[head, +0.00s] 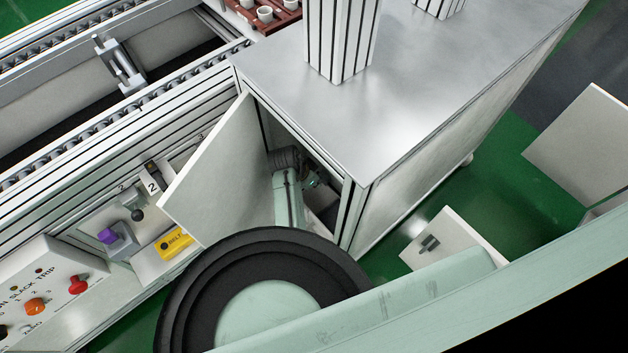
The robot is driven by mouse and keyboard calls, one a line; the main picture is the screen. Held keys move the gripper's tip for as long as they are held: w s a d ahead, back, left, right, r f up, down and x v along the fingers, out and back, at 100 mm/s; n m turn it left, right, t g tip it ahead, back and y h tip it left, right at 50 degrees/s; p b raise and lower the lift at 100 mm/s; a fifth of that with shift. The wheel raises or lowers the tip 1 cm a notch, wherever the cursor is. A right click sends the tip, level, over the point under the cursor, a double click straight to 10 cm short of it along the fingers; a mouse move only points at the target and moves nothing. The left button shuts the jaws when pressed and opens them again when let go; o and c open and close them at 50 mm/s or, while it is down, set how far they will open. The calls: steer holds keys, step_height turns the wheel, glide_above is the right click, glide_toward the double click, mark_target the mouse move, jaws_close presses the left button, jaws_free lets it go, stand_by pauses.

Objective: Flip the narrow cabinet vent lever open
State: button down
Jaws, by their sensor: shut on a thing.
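The narrow cabinet (359,196) stands under a steel top, and its white door (217,171) is swung open to the left. My arm reaches through the opening into the dark inside. My gripper (312,182) is inside the cabinet, small and partly hidden by shadow and my own wrist. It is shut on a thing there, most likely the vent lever. The lever itself cannot be made out, so its position and angle are hidden.
The open door's edge is close to my arm on the left, and the cabinet's frame post is close on the right. The steel top (450,65) overhangs. A control panel (50,290) with knobs and a yellow belt box (174,243) are at lower left.

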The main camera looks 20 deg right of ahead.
steer(key=c, duration=1.6)
jaws_free()
steer(key=v, duration=1.2)
